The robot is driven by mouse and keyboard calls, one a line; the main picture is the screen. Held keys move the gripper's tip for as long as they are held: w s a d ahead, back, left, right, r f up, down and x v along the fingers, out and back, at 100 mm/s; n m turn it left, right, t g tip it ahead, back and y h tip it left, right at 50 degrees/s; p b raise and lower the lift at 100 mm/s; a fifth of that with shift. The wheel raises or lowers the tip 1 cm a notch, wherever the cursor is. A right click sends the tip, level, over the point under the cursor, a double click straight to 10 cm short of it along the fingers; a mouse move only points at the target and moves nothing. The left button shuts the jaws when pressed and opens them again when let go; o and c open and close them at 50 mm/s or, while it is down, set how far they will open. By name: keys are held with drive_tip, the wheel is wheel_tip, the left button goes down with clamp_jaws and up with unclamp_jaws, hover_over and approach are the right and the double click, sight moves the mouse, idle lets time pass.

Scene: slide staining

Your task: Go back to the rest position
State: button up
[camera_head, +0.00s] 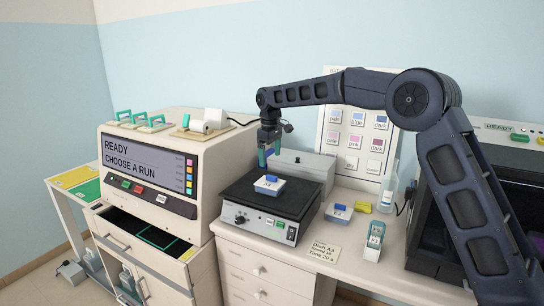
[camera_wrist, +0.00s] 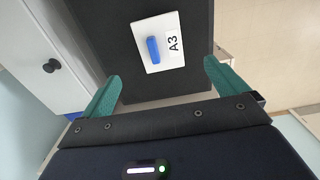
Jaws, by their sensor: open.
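My gripper (camera_head: 268,156) hangs fingers-down above the back of a black-topped bench device (camera_head: 290,200) in the head view. In the wrist view its two green fingers (camera_wrist: 162,88) are spread apart with nothing between them. A white block labelled A3 with a blue handle (camera_head: 268,185) lies on the black plate, in front of the gripper and apart from it. The A3 block also shows in the wrist view (camera_wrist: 173,55), beyond the fingertips.
A staining machine (camera_head: 150,170) reading "READY, CHOOSE A RUN" stands left with an open drawer (camera_head: 150,235) below. Right of the plate are a blue-topped block (camera_head: 338,212), a small rack (camera_head: 374,240), a bottle (camera_head: 387,195) and a dark machine (camera_head: 515,200). A colour chart (camera_head: 357,130) stands behind.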

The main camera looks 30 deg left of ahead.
drive_tip(key=shift+d, duration=0.1)
drive_tip(key=s+d+r+m+g, duration=0.1)
drive_tip(key=s+d+r+m, duration=0.1)
drive_tip(key=d, duration=0.7)
drive_tip(key=s+d+r+m, duration=0.2)
drive_tip(key=d+r, duration=0.1)
drive_tip(key=d, duration=0.7)
drive_tip(key=s+d+r+m+g, duration=0.1)
drive_tip(key=d+r+m, duration=0.1)
drive_tip(key=d, duration=0.7)
drive_tip(key=s+d+f+m, duration=0.1)
drive_tip(key=s+d+m, duration=0.2)
drive_tip(key=s+d, duration=0.45)
drive_tip(key=s+d+f+m, duration=0.15)
drive_tip(key=s+d, duration=0.25)
drive_tip(key=d, duration=0.7)
drive_tip(key=s+d+f+m+t, duration=0.1)
drive_tip(key=d+m+t, duration=0.5)
drive_tip(key=d, duration=2)
drive_tip(key=shift+s+f+m+t, duration=0.2)
drive_tip(key=shift+m+t, duration=0.1)
drive_tip(key=shift+m, duration=0.45)
